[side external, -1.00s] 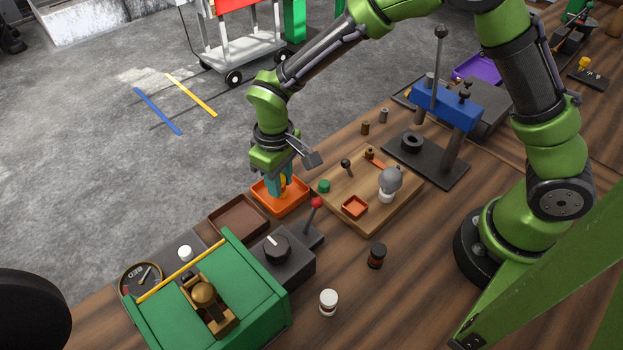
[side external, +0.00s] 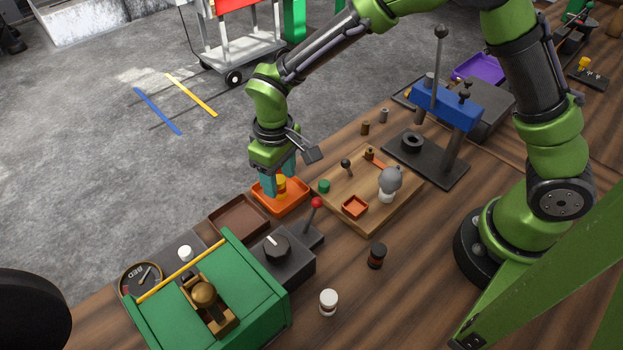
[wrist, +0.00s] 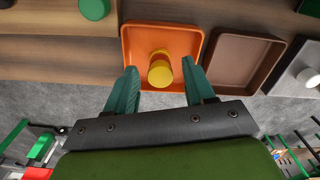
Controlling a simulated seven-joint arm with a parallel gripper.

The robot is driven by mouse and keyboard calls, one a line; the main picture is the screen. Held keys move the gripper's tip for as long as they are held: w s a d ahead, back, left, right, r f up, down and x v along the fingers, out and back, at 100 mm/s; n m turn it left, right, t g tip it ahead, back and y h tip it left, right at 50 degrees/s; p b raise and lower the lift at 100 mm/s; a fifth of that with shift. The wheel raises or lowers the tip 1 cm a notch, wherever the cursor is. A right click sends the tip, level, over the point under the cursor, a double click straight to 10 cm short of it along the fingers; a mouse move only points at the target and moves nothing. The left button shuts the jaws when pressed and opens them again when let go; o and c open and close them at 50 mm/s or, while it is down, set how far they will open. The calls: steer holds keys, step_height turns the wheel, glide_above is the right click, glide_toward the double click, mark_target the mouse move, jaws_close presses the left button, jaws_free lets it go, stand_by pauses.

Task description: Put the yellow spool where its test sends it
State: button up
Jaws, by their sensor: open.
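The yellow spool (side external: 281,184) stands in the orange tray (side external: 294,205) at the table's far edge. In the wrist view the spool (wrist: 160,70) is near the middle of the orange tray (wrist: 135,38). My gripper (side external: 279,188) is open over the tray, its teal fingers low. In the wrist view my gripper (wrist: 158,82) has a finger on each side of the spool, with a gap to each. The spool appears free of the fingers. One finger partly hides it in the side view.
A brown tray (side external: 239,215) adjoins the orange tray on the left. A red-knobbed lever (side external: 316,203) stands close in front.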

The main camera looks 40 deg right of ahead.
mark_target(279, 179)
step_height(279, 179, up, 10)
steer(key=r, duration=0.1)
steer(key=s+d+r+m+t+y, duration=0.1)
steer(key=s+d+r+m+t, duration=0.2)
steer(key=s+d+r, duration=0.5)
steer(key=s+d+r+m+t+y, duration=0.1)
steer(key=s+d+r+m+t, duration=0.1)
steer(key=s+d+m+t, duration=0.2)
steer(key=shift+s+d, duration=1.6)
steer(key=shift+d, duration=0.75)
